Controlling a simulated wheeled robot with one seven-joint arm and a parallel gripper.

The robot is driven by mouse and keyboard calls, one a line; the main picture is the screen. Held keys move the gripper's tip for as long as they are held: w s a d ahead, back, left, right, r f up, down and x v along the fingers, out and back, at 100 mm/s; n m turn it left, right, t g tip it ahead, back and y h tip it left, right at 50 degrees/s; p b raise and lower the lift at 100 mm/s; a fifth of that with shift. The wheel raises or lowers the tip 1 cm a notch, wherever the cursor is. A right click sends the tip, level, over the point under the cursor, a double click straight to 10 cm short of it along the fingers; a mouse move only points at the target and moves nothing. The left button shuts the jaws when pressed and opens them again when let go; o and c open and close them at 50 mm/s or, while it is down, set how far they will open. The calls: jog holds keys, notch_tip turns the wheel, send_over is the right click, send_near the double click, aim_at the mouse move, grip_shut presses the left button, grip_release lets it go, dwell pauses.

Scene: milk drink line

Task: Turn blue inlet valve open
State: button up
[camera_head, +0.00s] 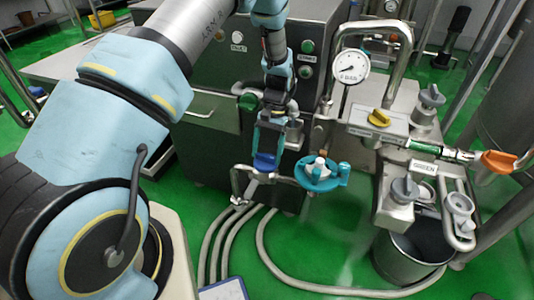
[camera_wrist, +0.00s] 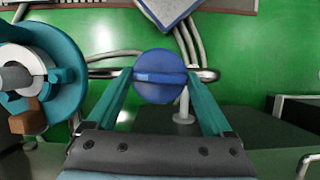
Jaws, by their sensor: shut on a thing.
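The blue inlet valve is a round blue knob (camera_wrist: 160,76) with a raised bar across its face. In the wrist view the bar lies nearly level. My gripper (camera_wrist: 158,80) has its two teal fingers on either side of the knob and is shut on it. In the head view the blue knob (camera_head: 264,162) shows at the tip of my gripper (camera_head: 266,150), low in front of the dark cabinet. The knob sits on a thin metal pipe (camera_head: 240,178). The contact at the knob's edges is partly hidden by the fingers.
A teal handwheel (camera_head: 321,173) is close to the right of my gripper; it is at the left in the wrist view (camera_wrist: 38,75). A pressure gauge (camera_head: 351,67), a yellow valve handle (camera_head: 380,118) and an orange handle (camera_head: 498,161) are further right. Hoses (camera_head: 268,255) lie on the green floor.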

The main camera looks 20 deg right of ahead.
jog(key=shift+n, duration=0.4)
jog(key=o, duration=1.1)
jog(key=shift+o, duration=0.2)
jog(key=b+v, duration=0.2)
jog(key=v, duration=0.8)
jog(key=shift+w+r, duration=0.25)
jog(key=shift+r, duration=0.15)
jog(key=shift+a, duration=0.1)
